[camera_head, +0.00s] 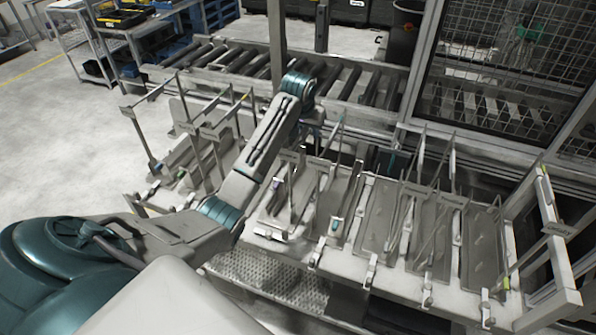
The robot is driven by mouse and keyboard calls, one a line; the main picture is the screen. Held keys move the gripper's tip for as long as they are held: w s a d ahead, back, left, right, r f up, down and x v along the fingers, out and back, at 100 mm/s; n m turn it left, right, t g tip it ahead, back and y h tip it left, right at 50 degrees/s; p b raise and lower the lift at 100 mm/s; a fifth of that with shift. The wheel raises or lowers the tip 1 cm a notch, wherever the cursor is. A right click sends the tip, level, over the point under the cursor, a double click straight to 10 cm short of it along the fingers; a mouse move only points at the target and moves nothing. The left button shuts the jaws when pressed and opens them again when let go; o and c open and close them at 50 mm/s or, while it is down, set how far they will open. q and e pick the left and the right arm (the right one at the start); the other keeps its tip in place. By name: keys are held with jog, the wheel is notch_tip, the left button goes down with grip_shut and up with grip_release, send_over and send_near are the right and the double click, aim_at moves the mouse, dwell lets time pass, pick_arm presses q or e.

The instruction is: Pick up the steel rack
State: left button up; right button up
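Several grey steel racks with thin upright rods and flat plates stand on a long pale bench. One steel rack (194,132) is at the left, partly behind my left arm. Another steel rack (334,200) is in the middle, just right of my forearm. A further steel rack (432,232) stands at the right. I cannot tell which one the task means. My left arm reaches over the bench between the left and middle racks. My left gripper (314,128) is small and dark beyond its teal wrist, near the back of the middle rack. Its fingers are not clear. My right gripper is not in view.
A roller conveyor (345,85) runs behind the bench. A mesh-panelled machine frame (500,95) stands at the back right, and a metal post (277,40) rises behind my wrist. A shelf cart (85,40) is at the far left. The floor at left is clear.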

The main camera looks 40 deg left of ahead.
pick_arm(q)
grip_shut()
jog(key=shift+r, duration=0.1)
dwell(1.2)
jog(key=shift+w+a+r, duration=0.1)
jog(key=shift+w, duration=0.05)
